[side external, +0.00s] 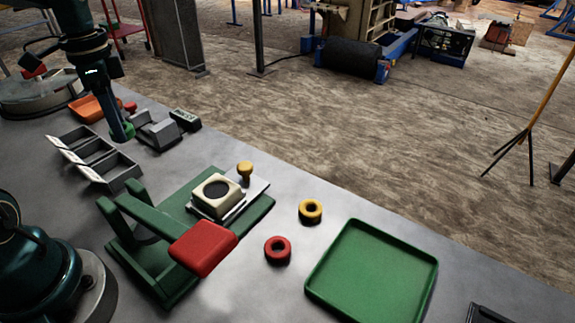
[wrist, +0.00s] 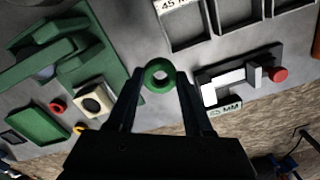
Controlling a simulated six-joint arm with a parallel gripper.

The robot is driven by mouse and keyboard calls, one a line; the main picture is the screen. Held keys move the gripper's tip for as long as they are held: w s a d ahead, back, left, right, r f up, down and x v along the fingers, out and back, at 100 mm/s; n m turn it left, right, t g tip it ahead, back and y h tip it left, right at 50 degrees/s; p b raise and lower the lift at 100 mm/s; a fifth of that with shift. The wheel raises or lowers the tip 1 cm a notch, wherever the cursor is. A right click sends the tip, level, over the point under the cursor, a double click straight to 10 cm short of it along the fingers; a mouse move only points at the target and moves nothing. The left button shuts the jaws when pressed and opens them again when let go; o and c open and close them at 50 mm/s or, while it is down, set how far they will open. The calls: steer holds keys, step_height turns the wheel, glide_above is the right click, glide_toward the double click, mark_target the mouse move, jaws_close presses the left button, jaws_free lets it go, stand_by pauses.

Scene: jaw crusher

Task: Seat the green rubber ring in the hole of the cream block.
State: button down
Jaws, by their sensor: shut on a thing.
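The green rubber ring (wrist: 149,73) sits between the fingertips of my gripper (wrist: 160,77), which is shut on it. In the side view my gripper (side external: 122,132) is at the upper left, by the grey fixture, with the green ring (side external: 130,130) at its tip. The cream block (side external: 195,207) stands on the green press base, right of the gripper. Its round hole (side external: 216,189) faces up and looks dark and empty. In the wrist view the cream block (wrist: 86,108) is at the left, well apart from the ring.
A green press (side external: 150,215) with a red-padded lever (side external: 203,248) stands beside the block. A yellow knob (side external: 244,170) is just behind it. Red (side external: 277,249) and yellow (side external: 311,211) rings and a green tray (side external: 345,303) lie to the right. Grey bins (side external: 122,175) stand at left.

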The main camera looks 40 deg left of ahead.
steer(key=w+d+r, duration=0.3)
steer(key=d, duration=0.6)
steer(key=n, duration=0.2)
glide_above(215, 192)
step_height(215, 192, down, 6)
steer(key=shift+d+r, duration=0.1)
steer(key=shift+f, duration=1.9)
steer(key=shift+f, duration=0.1)
